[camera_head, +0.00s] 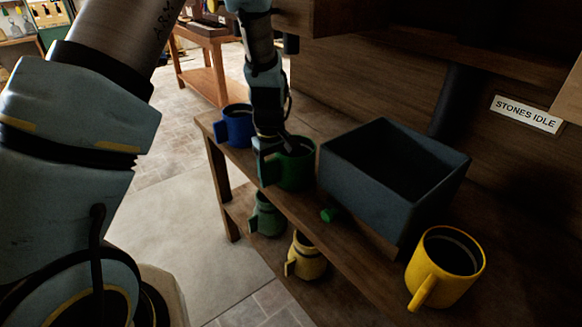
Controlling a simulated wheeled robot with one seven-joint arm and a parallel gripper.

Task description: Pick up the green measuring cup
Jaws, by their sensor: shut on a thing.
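The green measuring cup (297,172) is on or just above the upper shelf of the wooden bench, between a blue cup and a dark bin. It looks about upright; whether its base touches the wood I cannot tell. My gripper (277,147) reaches down from above and is shut on the green cup at its left, near side. My gripper hides part of the cup's rim and side.
The dark open bin (365,195) stands close right of the green cup. A blue cup (236,128) is left, a yellow cup (445,268) right. A small green object (328,215) lies before the bin. Two more cups, greenish (266,217) and yellowish (305,258), sit on the lower shelf.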

